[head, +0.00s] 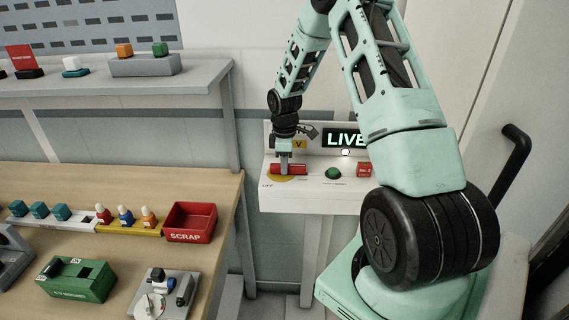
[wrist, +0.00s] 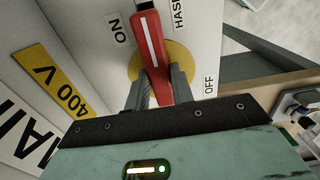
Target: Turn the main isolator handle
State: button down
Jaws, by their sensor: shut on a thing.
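The main isolator handle (wrist: 151,50) is a red bar with a white line, on a yellow disc (wrist: 181,58). In the wrist view its far end lies between the ON label (wrist: 118,31) and the HASP label (wrist: 179,14). The OFF label (wrist: 209,84) is right of the disc. In the head view the red handle (head: 302,169) lies roughly left to right on the pale panel (head: 320,200). My gripper (head: 285,170) points down from above and is shut on the handle, one finger on each side in the wrist view (wrist: 157,80). The fingers hide part of the handle.
A lit LIVE sign (head: 345,140) stands at the panel's back. A green button (head: 333,174) and a red block (head: 365,170) sit right of the handle. A wooden bench (head: 215,205) with a red SCRAP bin (head: 189,222) stands to the left.

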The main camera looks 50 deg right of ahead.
jog(key=shift+r, duration=0.1)
dwell(0.3)
jog(key=c, duration=1.2)
grip_release()
notch_tip(320, 180, up, 17)
jog(key=b, duration=0.4)
jog(key=shift+r, duration=0.15)
